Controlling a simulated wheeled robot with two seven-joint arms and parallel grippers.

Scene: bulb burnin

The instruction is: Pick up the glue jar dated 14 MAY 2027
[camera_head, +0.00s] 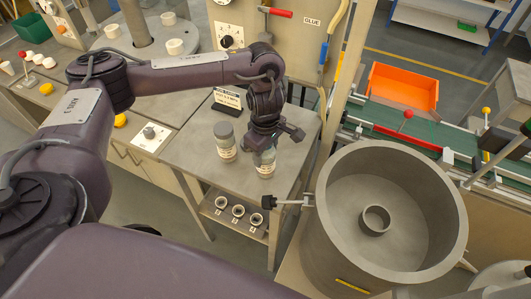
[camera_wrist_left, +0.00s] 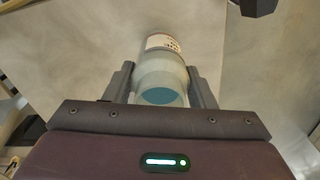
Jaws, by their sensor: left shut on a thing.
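My left gripper (camera_head: 263,140) is shut on a glue jar (camera_head: 265,163), a glass jar with a pale label, on the grey side table (camera_head: 185,150). In the left wrist view this jar (camera_wrist_left: 163,75) sits between the two fingers of the left gripper (camera_wrist_left: 162,85), its label partly turned away. A second jar (camera_head: 225,142) with a grey lid and pale label stands upright just left of the held one. The dates on both labels are too small to read. Whether the held jar touches the table is hard to tell. My right gripper is not seen.
A small dark sign (camera_head: 228,100) stands behind the jars. A large round grey drum (camera_head: 391,220) stands to the right, with a black-knobbed lever (camera_head: 285,202) toward the table. A panel marked GLUE (camera_head: 312,22) rises behind. A lower shelf (camera_head: 236,222) holds several small cups.

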